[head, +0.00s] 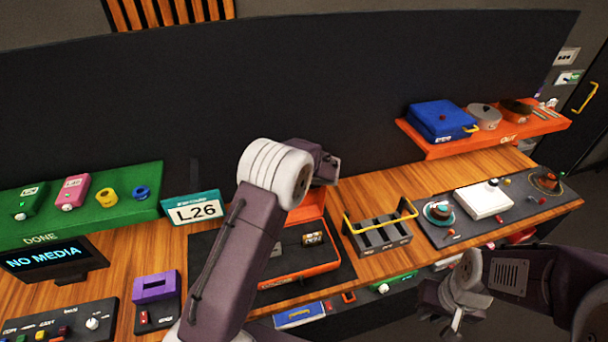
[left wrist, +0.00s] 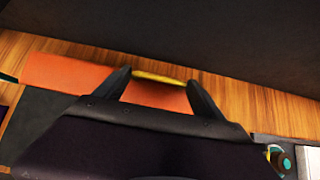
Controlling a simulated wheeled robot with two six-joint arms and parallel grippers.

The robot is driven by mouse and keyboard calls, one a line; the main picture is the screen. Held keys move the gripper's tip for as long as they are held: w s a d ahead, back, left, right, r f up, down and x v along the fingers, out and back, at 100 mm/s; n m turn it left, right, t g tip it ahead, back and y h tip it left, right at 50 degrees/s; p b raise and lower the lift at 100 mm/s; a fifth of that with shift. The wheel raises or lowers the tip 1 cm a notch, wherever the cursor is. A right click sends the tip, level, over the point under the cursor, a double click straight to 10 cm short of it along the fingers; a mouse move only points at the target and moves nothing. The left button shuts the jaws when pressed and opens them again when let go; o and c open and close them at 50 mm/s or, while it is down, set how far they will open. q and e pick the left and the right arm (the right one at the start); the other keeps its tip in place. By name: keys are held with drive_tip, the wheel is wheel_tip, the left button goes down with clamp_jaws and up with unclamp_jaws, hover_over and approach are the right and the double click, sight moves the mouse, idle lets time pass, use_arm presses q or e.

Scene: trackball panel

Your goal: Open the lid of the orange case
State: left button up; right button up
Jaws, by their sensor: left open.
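The orange case (head: 298,278) stands on a dark mat on the wooden bench. Its lid (head: 312,208) is raised at the back, and the inside shows small items, one gold. My left arm hides the case's left part. My left gripper (head: 328,172) is above the lid, its fingers hard to see there. In the left wrist view its open fingers (left wrist: 160,88) stand apart over the orange lid (left wrist: 65,74), with a yellow bar (left wrist: 158,77) between them at the lid's edge. Contact cannot be told. My right gripper (head: 442,310) is at the lower right, away from the case.
A dark caddy with a yellow handle (head: 380,238) stands right of the case. An L26 sign (head: 192,208) and a purple-topped box (head: 155,288) are on the left. A panel with a white box (head: 484,200) is on the right. A dark wall rises behind.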

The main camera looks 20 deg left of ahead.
use_arm(q)
drive_tip(key=shift+o, duration=0.9)
drive_tip(key=shift+w+r, duration=0.15)
drive_tip(key=shift+r, duration=0.05)
drive_tip(key=shift+d, duration=0.1)
drive_tip(key=shift+s+d+r, duration=0.1)
drive_tip(key=shift+s+d, duration=0.05)
drive_tip(key=shift+s, duration=0.15)
drive_tip(key=b+v, duration=0.2)
drive_tip(key=v, duration=0.6)
drive_tip(key=shift+s+r, duration=0.15)
drive_tip(key=shift+r, duration=0.05)
drive_tip(key=shift+f, duration=0.1)
